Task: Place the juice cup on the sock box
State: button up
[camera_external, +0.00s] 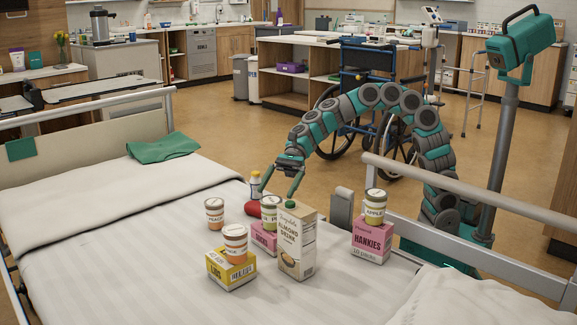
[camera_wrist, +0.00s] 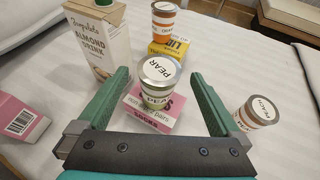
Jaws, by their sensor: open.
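My gripper (camera_external: 279,187) is open and empty, behind and above the cup, with no visible contact. Other cups are a peach cup (camera_external: 214,214) on the sheet, an orange-banded cup (camera_external: 235,244) on a yellow box (camera_external: 231,271), and an apple cup (camera_external: 375,207) on the pink hankies box (camera_external: 371,242).
A tall almond drink carton (camera_external: 297,241) stands close beside the sock box and partly hides it. The bed rail (camera_external: 470,222) runs along the right. The sheet at left is clear.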

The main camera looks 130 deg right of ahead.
jog(key=shift+v, duration=2.05)
